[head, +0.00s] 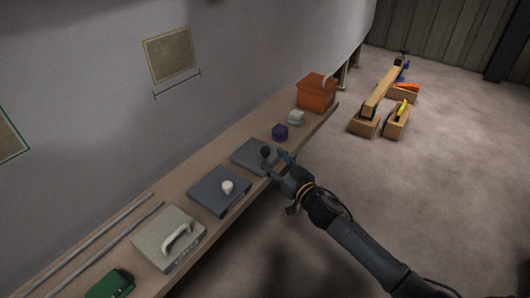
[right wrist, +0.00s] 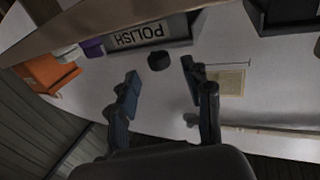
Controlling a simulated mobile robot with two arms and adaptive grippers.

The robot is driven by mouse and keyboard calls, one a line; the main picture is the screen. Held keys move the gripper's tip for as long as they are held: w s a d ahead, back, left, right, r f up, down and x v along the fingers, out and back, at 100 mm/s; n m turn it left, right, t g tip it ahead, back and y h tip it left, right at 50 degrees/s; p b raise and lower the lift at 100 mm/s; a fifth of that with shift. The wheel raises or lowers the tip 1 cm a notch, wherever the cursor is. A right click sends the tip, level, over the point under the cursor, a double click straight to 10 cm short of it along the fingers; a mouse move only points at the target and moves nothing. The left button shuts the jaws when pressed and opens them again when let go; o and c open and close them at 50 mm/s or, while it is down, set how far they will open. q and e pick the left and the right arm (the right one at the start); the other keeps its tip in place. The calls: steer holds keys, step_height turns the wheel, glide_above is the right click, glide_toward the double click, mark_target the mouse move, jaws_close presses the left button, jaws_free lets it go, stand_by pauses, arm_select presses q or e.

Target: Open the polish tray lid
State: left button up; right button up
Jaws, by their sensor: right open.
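The polish tray (head: 249,156) is a flat grey box on the wall shelf. In the right wrist view its front label (right wrist: 140,36) reads POLISH, upside down. A dark round knob (right wrist: 158,61) stands on its lid, which looks shut; the knob also shows in the head view (head: 265,151). My right gripper (head: 276,161) is open at the front edge of the tray, close to the knob. In the right wrist view its two fingers (right wrist: 160,80) are spread, with the knob between and just beyond their tips. I cannot tell whether they touch it. My left gripper is not in view.
Beside the tray sit a blue-grey box (head: 214,191) with a white knob and a pale box (head: 166,240) with a handle. A purple block (head: 280,132), a whitish item (head: 296,118) and an orange box (head: 317,92) stand beyond it. The wall runs close behind the shelf.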

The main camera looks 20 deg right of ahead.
mark_target(267, 153)
steer(key=x, duration=0.5)
steer(key=shift+b, duration=0.3)
jaws_close()
